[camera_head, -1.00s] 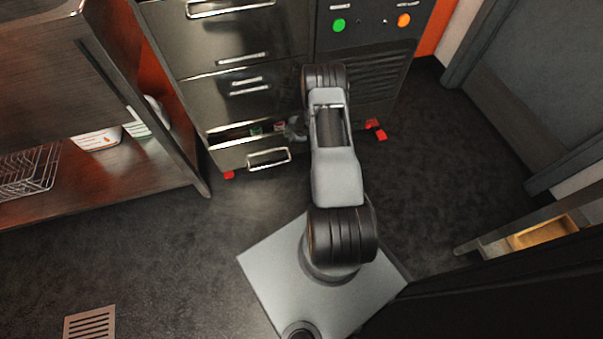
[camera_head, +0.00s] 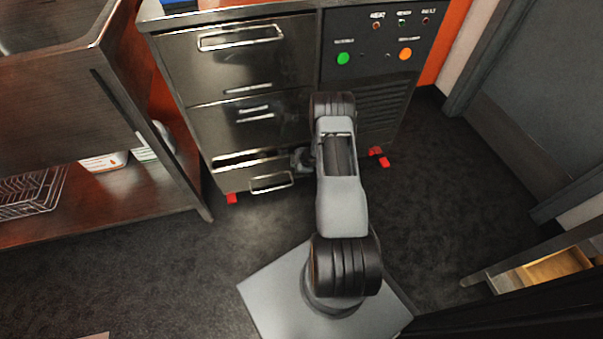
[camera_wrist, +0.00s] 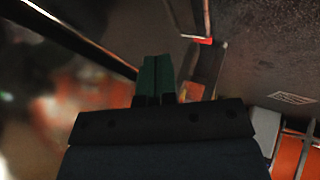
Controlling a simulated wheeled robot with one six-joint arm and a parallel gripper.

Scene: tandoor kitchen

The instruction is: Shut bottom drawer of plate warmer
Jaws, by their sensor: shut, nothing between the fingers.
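The plate warmer (camera_head: 253,66) is a steel cabinet with stacked drawers, ahead of me. Its bottom drawer (camera_head: 230,178), with a bright bar handle (camera_head: 271,182), stands a little open; a narrow dark gap shows above its front. My gripper (camera_head: 302,158) is low at the right end of this drawer, partly hidden behind my arm. I cannot tell whether it touches the drawer front. In the wrist view my gripper's dark green fingers (camera_wrist: 156,74) are together with nothing between them. The drawers above look closed.
A steel shelf unit (camera_head: 60,95) with a wire basket (camera_head: 28,193) and white bowls (camera_head: 105,161) stands at the left. Red feet (camera_head: 379,158) show under the warmer. A low shelf (camera_head: 555,267) is at the right. The dark floor between is clear.

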